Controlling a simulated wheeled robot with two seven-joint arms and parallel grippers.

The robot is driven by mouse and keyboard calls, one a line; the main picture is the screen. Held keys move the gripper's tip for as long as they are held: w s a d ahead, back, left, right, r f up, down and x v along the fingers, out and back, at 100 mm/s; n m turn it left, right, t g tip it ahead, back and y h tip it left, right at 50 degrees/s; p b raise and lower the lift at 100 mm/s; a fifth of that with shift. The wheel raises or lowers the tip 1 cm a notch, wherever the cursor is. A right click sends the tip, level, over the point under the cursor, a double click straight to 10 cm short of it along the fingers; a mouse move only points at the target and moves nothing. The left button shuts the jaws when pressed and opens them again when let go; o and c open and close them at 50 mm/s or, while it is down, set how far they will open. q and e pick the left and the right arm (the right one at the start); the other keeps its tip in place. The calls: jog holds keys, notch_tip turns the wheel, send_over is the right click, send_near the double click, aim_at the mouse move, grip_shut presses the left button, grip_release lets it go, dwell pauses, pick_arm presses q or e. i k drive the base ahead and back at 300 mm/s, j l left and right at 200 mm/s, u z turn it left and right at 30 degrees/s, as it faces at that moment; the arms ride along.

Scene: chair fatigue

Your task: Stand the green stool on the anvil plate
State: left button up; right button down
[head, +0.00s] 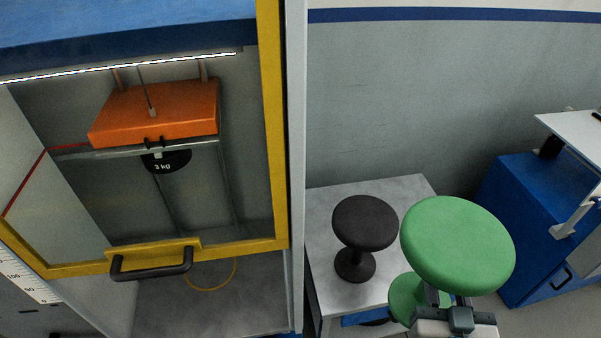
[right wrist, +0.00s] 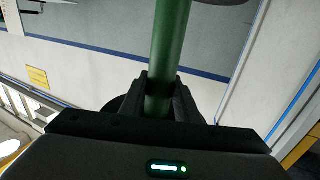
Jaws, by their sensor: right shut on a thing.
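The green stool (head: 457,245) has a round seat, a thin stem and a round base (head: 405,297). It is held tilted at the right in the head view, in front of the grey table. My right gripper (head: 446,297) is shut on its stem, and the right wrist view shows the green stem (right wrist: 170,45) between the dark fingers (right wrist: 160,92). A grey plate (head: 190,305), perhaps the anvil plate, forms the floor of the test cabinet at left. A yellow ring outline shows on it, partly hidden by the door frame. My left gripper is out of view.
A yellow-framed door (head: 225,251) with a black handle (head: 150,264) crosses the cabinet front. An orange weight block (head: 160,112) hangs inside above a "3 kg" disc. A black stool (head: 364,223) stands on the grey table (head: 325,205). A blue cabinet (head: 520,215) stands at right.

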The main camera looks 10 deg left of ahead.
aim_at(210, 265)
jog(key=k+j, duration=0.2)
jog(key=k, duration=0.15)
jog(key=k+j, duration=0.2)
jog(key=k, duration=0.2)
jog(key=k+j, duration=0.15)
jog(key=k, duration=0.2)
jog(key=u, duration=1.15)
